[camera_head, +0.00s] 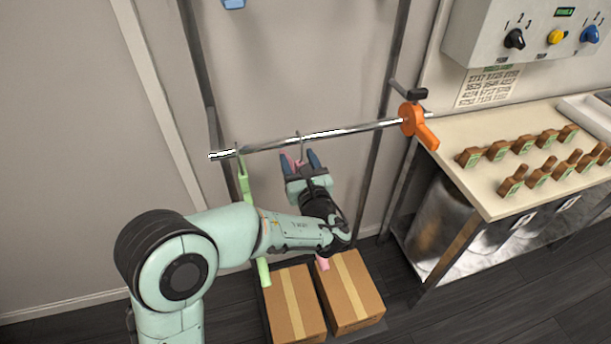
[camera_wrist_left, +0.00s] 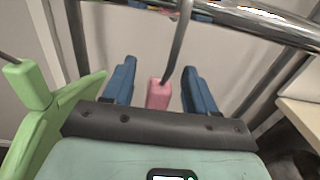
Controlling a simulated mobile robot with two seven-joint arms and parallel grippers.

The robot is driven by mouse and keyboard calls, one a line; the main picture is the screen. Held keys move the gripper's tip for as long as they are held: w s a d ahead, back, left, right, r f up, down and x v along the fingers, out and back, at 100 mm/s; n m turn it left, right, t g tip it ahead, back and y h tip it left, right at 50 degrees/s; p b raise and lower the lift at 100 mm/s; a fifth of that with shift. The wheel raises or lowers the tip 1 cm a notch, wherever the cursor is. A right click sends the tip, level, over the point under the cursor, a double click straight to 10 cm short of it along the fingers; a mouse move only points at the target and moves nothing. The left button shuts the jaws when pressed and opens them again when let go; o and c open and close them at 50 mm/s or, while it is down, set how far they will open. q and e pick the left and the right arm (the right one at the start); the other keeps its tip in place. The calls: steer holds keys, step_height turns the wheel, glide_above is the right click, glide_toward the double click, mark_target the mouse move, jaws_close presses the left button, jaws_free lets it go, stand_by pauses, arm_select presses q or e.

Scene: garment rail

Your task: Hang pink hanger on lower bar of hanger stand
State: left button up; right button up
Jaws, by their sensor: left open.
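The pink hanger (camera_wrist_left: 158,94) hangs by its dark metal hook (camera_wrist_left: 178,45) on the lower bar (camera_head: 350,130) of the hanger stand. In the head view most of it is hidden behind my left arm; a pink end (camera_head: 322,263) shows below the wrist. My left gripper (camera_head: 300,160) is open just below the bar. In the left wrist view its two blue fingers (camera_wrist_left: 153,88) stand apart on either side of the pink hanger's neck, with gaps. A green hanger (camera_head: 243,180) hangs on the same bar to the left. My right gripper is not in view.
An orange clamp (camera_head: 412,120) sits at the bar's right end. Two cardboard boxes (camera_head: 293,305) stand below. A worktable (camera_head: 470,190) with several brown blocks and a control box (camera_head: 530,30) is at right. The bar between the hook and clamp is clear.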

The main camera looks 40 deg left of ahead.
arm_select(q)
steer(key=p+v, duration=0.1)
steer(key=v, duration=1.1)
steer(key=shift+s+d, duration=0.15)
steer(key=shift+d, duration=0.15)
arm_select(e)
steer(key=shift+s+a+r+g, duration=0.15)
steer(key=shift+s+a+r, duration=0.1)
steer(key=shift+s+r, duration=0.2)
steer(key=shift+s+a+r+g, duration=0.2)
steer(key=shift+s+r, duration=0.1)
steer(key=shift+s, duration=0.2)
